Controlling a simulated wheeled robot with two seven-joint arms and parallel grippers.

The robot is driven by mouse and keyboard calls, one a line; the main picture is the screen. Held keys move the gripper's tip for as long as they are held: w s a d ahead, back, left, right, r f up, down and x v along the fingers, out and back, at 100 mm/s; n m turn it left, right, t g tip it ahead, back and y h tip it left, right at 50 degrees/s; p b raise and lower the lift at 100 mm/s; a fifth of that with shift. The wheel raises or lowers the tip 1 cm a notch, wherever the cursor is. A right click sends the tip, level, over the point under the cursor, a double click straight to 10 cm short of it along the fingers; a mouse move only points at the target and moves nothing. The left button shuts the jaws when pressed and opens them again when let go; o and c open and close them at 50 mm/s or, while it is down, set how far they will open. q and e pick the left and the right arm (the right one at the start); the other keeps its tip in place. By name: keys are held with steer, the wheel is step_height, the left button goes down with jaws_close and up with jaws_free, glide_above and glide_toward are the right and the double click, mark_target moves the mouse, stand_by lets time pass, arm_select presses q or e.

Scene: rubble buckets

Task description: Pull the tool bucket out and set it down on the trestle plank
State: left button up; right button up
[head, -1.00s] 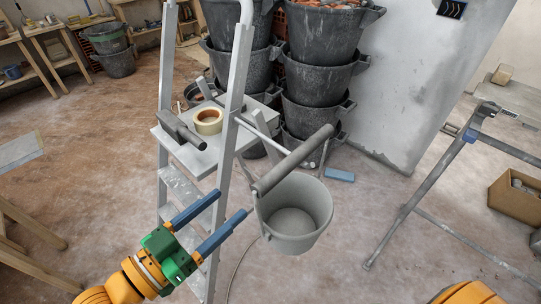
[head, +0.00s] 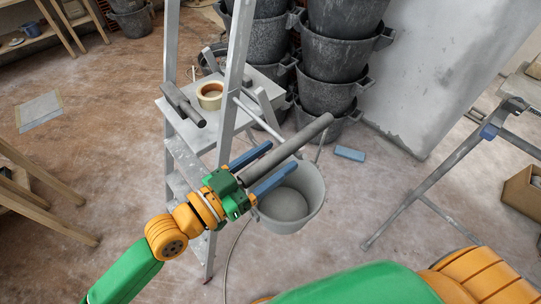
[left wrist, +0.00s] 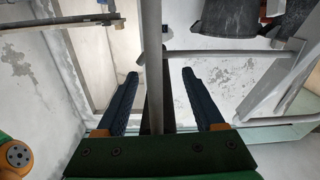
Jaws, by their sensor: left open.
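The grey tool bucket (head: 287,214) hangs beside the stepladder, with a thick dark grey handle grip (head: 305,138) slanting above it. A thin metal rod runs from the ladder to this grip. My left gripper (head: 262,168) is open, its two blue fingers lying on either side of the grip's lower end. Contact cannot be told. In the left wrist view a long bar stands between the spread fingers (left wrist: 159,95). A metal trestle (head: 488,131) stands at the right, with part of a grey plank (head: 523,92) behind its top. My right gripper is out of view.
The stepladder (head: 232,85) stands close to the left of the bucket, with a tape roll (head: 209,91) and a dark-handled tool on its platform. Stacked black buckets (head: 330,75) stand behind. A blue block (head: 350,153) lies on the floor. Floor between bucket and trestle is mostly clear.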

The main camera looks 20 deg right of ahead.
arm_select(q)
steer(key=shift+a, duration=0.2)
steer(key=shift+c, duration=1.3)
jaws_close()
